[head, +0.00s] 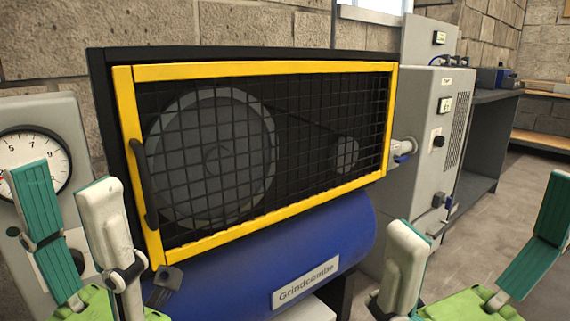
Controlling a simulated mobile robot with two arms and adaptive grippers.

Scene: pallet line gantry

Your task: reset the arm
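My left gripper (66,182) stands upright at the lower left, its two fingers apart with nothing visible between them. It is in front of the gauge panel and the left edge of the yellow-framed guard. My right gripper (482,205) stands at the lower right, its fingers wide apart and empty, with floor and a grey cabinet behind it. Both show teal pads and pale finger backs. The lower parts of both grippers are cut off by the bottom edge of the view.
A yellow-framed mesh guard (265,72) with a black handle (143,182) covers two pulleys, above a blue tank (235,262) labelled Grindcombe. A dial gauge (38,150) is at left. A grey control cabinet (425,125) and dark bench (487,140) stand right. Floor (500,235) shows clear at right.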

